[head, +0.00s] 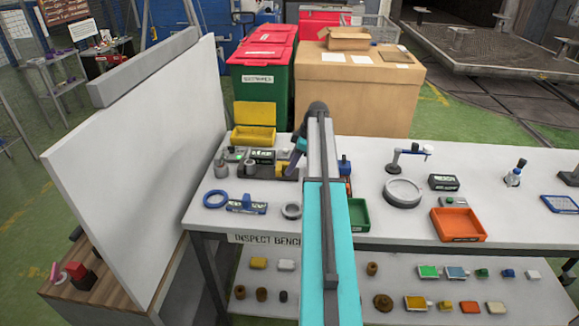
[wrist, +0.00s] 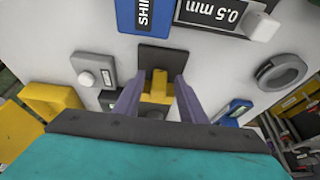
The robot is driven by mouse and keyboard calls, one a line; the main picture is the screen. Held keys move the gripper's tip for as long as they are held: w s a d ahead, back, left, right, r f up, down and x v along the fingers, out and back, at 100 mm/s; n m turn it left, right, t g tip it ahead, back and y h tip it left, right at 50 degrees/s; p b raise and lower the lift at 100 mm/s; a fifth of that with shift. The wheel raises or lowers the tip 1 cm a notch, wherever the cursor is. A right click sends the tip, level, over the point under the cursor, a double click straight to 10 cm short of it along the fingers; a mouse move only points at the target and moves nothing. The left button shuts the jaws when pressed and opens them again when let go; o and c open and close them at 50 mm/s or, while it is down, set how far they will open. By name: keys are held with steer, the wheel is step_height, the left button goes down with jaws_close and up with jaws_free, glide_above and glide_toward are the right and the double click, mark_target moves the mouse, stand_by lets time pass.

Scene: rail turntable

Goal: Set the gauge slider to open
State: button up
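My gripper (wrist: 160,76) points down at the bench with its two purple fingers apart. A yellow upright piece (wrist: 158,84) on a dark plate (wrist: 160,55) shows in the gap between them. I cannot tell whether the fingers touch it, or whether it is the gauge slider. In the head view my gripper (head: 297,155) is over the bench's left part, and my arm hides some of what lies below. A dark block marked 0.5 mm (wrist: 215,12), with a pale knob at its right, is at the top of the wrist view.
The inspect bench (head: 330,222) also holds a blue ring (head: 215,199), an orange tray (head: 458,225), a green tray (head: 359,213) and a large grey ring (head: 403,193). A white upright board (head: 150,150) stands at the left. A blue shim block (wrist: 143,14) is near the gripper.

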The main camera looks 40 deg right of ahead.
steer(key=b+v, duration=0.3)
steer(key=v, duration=1)
steer(key=shift+d+r+b, duration=0.15)
steer(key=shift+r+b, duration=0.1)
steer(key=shift+b, duration=0.1)
steer(key=shift+s, duration=0.1)
